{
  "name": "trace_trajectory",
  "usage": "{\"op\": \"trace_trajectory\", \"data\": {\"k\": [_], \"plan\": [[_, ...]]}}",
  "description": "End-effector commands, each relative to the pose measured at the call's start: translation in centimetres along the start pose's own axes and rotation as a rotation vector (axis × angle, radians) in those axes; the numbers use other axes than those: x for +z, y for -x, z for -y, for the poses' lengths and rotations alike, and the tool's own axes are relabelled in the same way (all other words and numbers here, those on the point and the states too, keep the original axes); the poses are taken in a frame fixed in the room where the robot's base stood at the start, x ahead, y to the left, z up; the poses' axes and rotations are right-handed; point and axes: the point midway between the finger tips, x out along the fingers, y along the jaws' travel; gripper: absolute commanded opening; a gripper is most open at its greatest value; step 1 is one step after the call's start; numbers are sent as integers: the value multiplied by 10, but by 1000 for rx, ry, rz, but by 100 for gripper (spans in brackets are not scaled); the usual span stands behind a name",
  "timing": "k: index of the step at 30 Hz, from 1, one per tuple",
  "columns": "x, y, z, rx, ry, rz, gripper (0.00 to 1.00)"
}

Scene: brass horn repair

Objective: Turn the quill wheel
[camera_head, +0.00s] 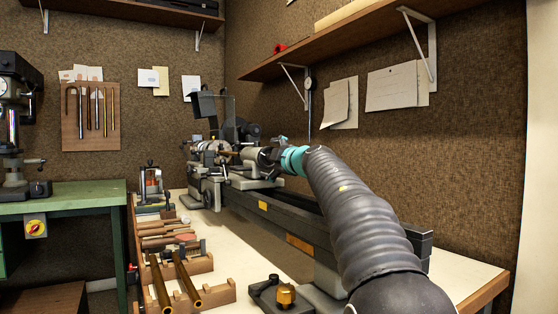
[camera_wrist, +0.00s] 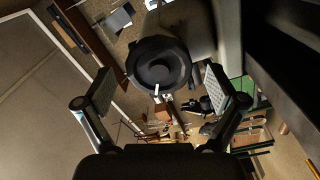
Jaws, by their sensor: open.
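The quill wheel (camera_wrist: 158,62) is a dark round handwheel with a raised hub, at the upper middle of the wrist view. A small pale pin shows at its lower edge. My gripper (camera_wrist: 158,84) is open, one pad on the left of the wheel and one on the right. Gaps show between both pads and the wheel, so I see no contact. In the head view my gripper (camera_head: 270,157) is small at the lathe's near end, beyond the teal wrist ring. I cannot make out the wheel clearly there.
The lathe bed (camera_head: 275,212) runs along the white bench (camera_head: 262,247). A wooden rack (camera_head: 205,266) with brass tubes and tools stands left of it. A small block with a brass knob (camera_head: 286,294) is at the front. A wooden shelf (camera_head: 355,42) hangs above.

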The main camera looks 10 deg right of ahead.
Motion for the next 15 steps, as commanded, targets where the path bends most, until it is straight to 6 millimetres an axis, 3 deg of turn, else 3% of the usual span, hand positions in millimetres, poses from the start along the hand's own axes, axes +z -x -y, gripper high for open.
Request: {"op": "trace_trajectory", "data": {"k": [15], "plan": [[0,82,-1,2,-1,1,94]]}}
